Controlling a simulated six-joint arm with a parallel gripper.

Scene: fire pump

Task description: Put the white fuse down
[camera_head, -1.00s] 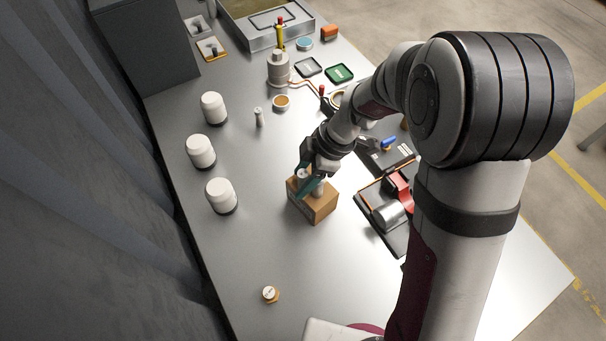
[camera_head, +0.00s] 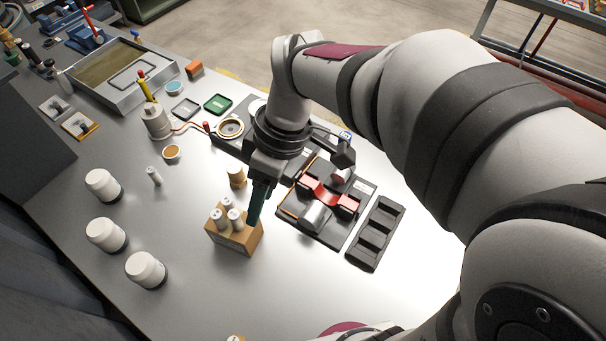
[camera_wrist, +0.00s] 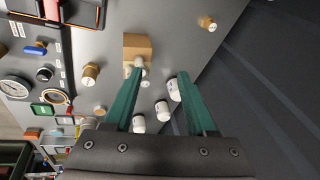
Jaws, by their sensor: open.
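A cardboard box (camera_head: 232,241) stands on the bench and holds pale cylindrical fuses: a left one (camera_head: 217,217), a back one (camera_head: 228,203) and a right one (camera_head: 235,219). They stand upright in its top; I cannot tell which is the white fuse of the task. My gripper (camera_head: 257,207) is just right of the box in the head view, partly in front of its edge. In the wrist view my gripper (camera_wrist: 159,73) has its green fingers wide apart with nothing held. The box (camera_wrist: 137,42) shows beyond the left finger, which partly hides the fuses.
Several white jars, one here (camera_head: 146,270), stand left of the box. A small grey cylinder (camera_head: 154,176) stands behind. A tan cylinder (camera_head: 237,176) is close behind the box. A black fixture with red parts (camera_head: 322,194) and a black tray (camera_head: 376,234) lie to the right.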

